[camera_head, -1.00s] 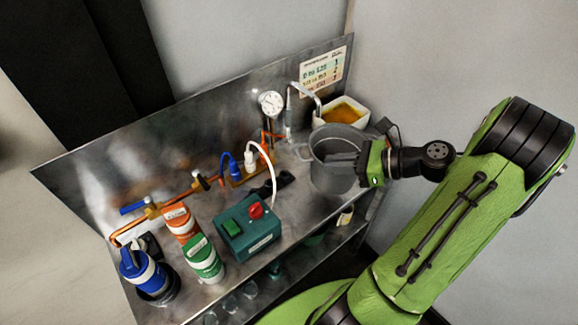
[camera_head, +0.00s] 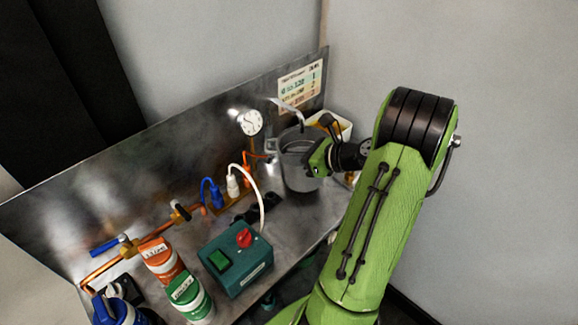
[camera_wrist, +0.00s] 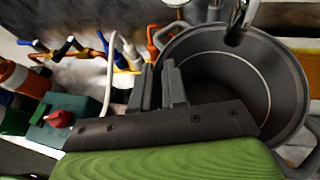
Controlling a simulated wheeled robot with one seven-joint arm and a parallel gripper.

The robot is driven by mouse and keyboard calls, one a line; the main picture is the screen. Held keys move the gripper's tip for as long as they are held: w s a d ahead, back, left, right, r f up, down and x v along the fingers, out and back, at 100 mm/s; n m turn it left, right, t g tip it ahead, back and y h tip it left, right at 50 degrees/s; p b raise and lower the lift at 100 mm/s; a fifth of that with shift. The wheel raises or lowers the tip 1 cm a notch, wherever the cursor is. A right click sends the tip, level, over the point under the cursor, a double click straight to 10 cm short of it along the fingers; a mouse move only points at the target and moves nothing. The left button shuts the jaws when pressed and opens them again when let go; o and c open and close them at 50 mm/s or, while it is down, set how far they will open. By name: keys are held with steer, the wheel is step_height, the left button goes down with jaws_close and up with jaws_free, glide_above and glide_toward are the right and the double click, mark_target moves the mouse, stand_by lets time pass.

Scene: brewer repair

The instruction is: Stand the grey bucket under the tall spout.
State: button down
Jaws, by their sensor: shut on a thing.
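The grey bucket (camera_head: 300,178) is at the right end of the metal bench, upright or nearly so. Its open inside fills the right of the wrist view (camera_wrist: 215,75) and looks empty. My gripper (camera_head: 308,160) is shut on the bucket's rim; in the wrist view its two dark fingers (camera_wrist: 160,88) are at the bucket's left wall. The tall spout (camera_head: 292,106) curves down from the back, and its tip (camera_wrist: 234,36) appears over the bucket's far rim. I cannot tell whether the bucket's base touches the bench.
A round gauge (camera_head: 250,122) is left of the spout. A teal switch box (camera_head: 235,262), orange bottle (camera_head: 163,258), green bottle (camera_head: 188,298) and blue and white plugs (camera_head: 232,183) occupy the bench's left and middle.

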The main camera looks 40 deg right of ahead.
mark_target(290, 169)
steer(key=f, duration=0.1)
steer(key=w+f+b, duration=0.1)
steer(key=f, duration=0.1)
steer(key=shift+w+a+f+b, duration=0.15)
steer(key=shift+a+b, duration=0.1)
steer(key=shift+b, duration=0.05)
steer(key=shift+f, duration=0.2)
steer(key=shift+r, duration=0.15)
steer(key=c, duration=1.2)
jaws_free()
steer(key=shift+o, duration=0.2)
